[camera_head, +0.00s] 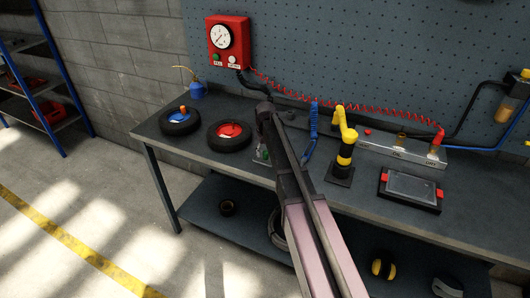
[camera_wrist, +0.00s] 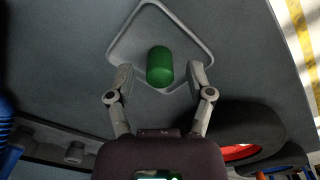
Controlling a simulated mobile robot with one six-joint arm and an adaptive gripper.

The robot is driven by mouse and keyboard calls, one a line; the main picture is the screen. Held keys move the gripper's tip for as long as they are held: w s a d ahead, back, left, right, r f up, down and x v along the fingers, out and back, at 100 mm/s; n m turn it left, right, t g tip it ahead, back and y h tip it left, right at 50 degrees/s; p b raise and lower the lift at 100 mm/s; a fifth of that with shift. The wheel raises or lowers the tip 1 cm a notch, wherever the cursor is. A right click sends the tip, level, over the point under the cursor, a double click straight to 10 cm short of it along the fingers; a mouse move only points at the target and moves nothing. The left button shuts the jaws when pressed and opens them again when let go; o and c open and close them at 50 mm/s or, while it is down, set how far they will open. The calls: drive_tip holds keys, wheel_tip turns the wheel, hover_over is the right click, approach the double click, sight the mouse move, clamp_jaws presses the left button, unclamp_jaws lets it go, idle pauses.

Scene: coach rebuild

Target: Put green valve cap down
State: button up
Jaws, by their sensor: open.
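The green valve cap (camera_wrist: 160,66) is a small rounded cylinder in the middle of the wrist view. It stands within a square, light-rimmed tray (camera_wrist: 192,27) on the dark bench. My gripper (camera_wrist: 161,76) is open, with one finger on each side of the cap. A gap seems to show between each fingertip and the cap. In the head view my gripper (camera_head: 263,153) is low over the bench, right of the red-hubbed wheel.
The wheel with a red hub (camera_head: 230,135) lies just left of my gripper, and a smaller wheel (camera_head: 180,121) lies farther left. A red gauge box (camera_head: 229,43) hangs behind.

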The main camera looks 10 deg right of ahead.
sight(266, 152)
wheel_tip(266, 152, up, 12)
drive_tip(key=p, duration=1.1)
drive_tip(key=shift+p, duration=0.3)
drive_tip(key=shift+f, duration=0.1)
idle(0.3)
drive_tip(key=s+m, duration=0.1)
drive_tip(key=s, duration=2.8)
drive_tip(key=shift+a+m, duration=0.15)
drive_tip(key=shift+m, duration=0.15)
drive_tip(key=shift+s, duration=0.1)
drive_tip(key=shift+f+b, duration=0.3)
drive_tip(key=shift+b, duration=0.05)
